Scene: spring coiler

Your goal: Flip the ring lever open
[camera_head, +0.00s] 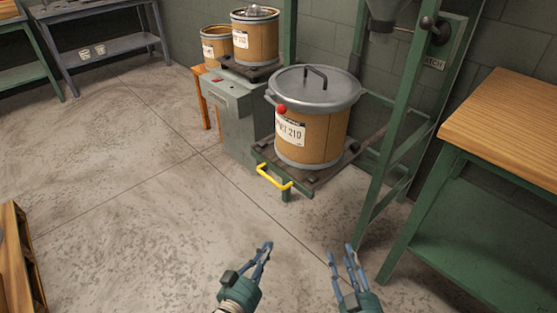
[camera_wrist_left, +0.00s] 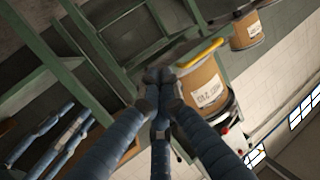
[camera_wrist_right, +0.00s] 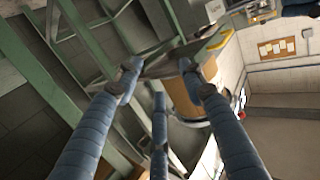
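The large tan drum (camera_head: 310,135) stands upright on a dark platform, with a grey lid (camera_head: 315,88) and a grey ring around its top. The ring lever shows as a red knob (camera_head: 281,109) at the ring's front left, above the label; its grey arm is too small to make out well. My left gripper (camera_head: 267,246) is in front of and below the drum, well apart from it, with its fingertips together and nothing between them. My right gripper (camera_head: 341,254) is to its right, also apart from the drum, with its fingers spread and empty.
A yellow handle (camera_head: 274,177) sticks out at the platform's front. A grey-green machine (camera_head: 232,112) with smaller drums stands left of the drum. A green frame post (camera_head: 388,150) and a wood-topped bench (camera_head: 510,125) stand at the right. The floor in front is clear.

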